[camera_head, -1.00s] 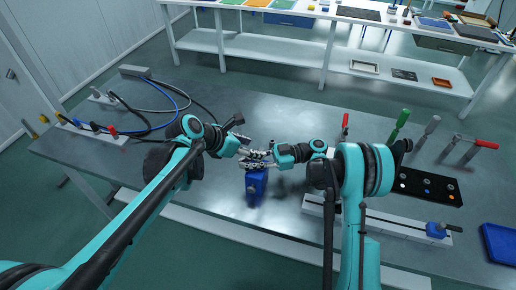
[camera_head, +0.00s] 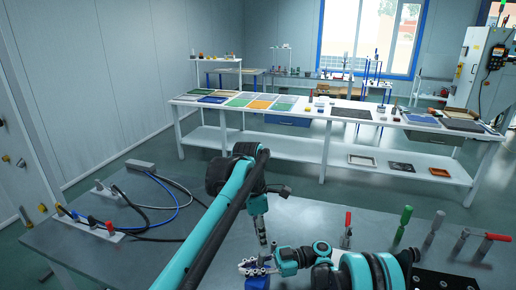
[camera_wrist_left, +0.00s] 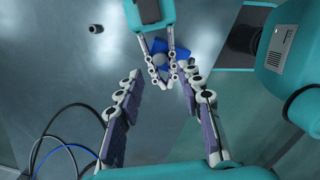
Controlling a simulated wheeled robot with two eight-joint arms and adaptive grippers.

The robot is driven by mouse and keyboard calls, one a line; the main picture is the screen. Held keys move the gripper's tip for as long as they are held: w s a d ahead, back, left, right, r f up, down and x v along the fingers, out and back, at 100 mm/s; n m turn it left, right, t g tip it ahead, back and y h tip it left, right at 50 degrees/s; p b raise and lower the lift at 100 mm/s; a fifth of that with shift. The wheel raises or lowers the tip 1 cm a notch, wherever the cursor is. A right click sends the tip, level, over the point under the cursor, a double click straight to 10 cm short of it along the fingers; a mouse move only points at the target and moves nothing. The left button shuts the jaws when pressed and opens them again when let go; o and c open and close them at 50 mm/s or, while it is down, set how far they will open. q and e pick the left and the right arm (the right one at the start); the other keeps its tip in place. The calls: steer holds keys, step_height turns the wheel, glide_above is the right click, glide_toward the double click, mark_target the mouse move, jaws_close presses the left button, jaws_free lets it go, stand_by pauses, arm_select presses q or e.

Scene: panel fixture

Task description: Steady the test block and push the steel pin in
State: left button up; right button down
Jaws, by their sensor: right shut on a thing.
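The blue test block (camera_head: 258,283) is at the bottom edge of the head view, mostly cut off. It also shows in the left wrist view (camera_wrist_left: 181,48), partly covered by my right gripper (camera_wrist_left: 163,78), with a grey round part between the fingers. My right gripper (camera_head: 248,268) is shut on the block. My left gripper (camera_head: 263,240) is above and apart from the block, pointing down. In the left wrist view its two fingers (camera_wrist_left: 162,88) are spread with nothing gripped. I cannot identify the steel pin for certain.
A small dark cylinder (camera_wrist_left: 96,29) is on the table. Cables and a connector strip (camera_head: 92,222) are at the left. Red and green handled tools (camera_head: 403,222) stand at the right. A white bench (camera_head: 330,128) is behind. The table's middle back is clear.

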mark_target(260, 255)
arm_select(q)
steer(key=shift+g+y, duration=0.3)
steer(key=shift+y, duration=0.3)
step_height(260, 255, down, 8)
steer(key=shift+s+f, duration=0.1)
steer(key=shift+f, duration=0.1)
jaws_close()
steer(key=shift+f, duration=0.2)
stand_by(0.4)
jaws_free()
